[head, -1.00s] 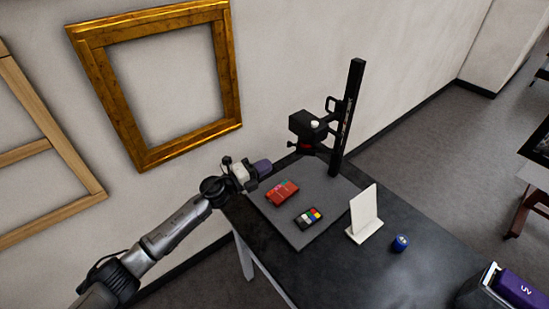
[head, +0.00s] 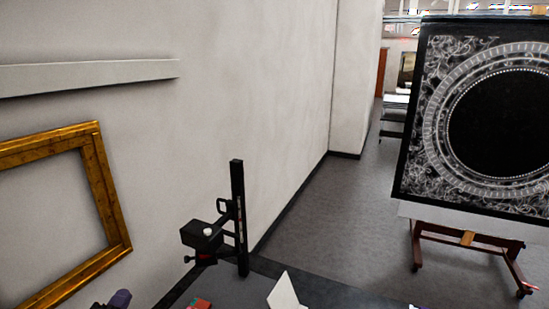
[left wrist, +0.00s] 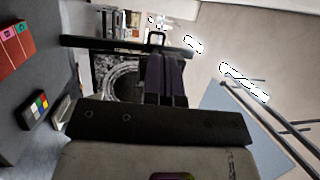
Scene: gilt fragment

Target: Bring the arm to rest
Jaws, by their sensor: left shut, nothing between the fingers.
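My left gripper (head: 119,300) shows only as a small purple-and-black tip at the bottom edge of the head view. The rest of the left arm is out of that view. In the left wrist view its dark purple fingers (left wrist: 165,80) are together and empty. No part of my right gripper shows.
A black copy stand (head: 240,215) with a camera rises from the dark table (head: 330,295). A white card (head: 285,292) and a red pack (head: 199,304) are there. A gilt frame (head: 115,215) hangs left. An ornate black panel (head: 415,120) stands on an easel right.

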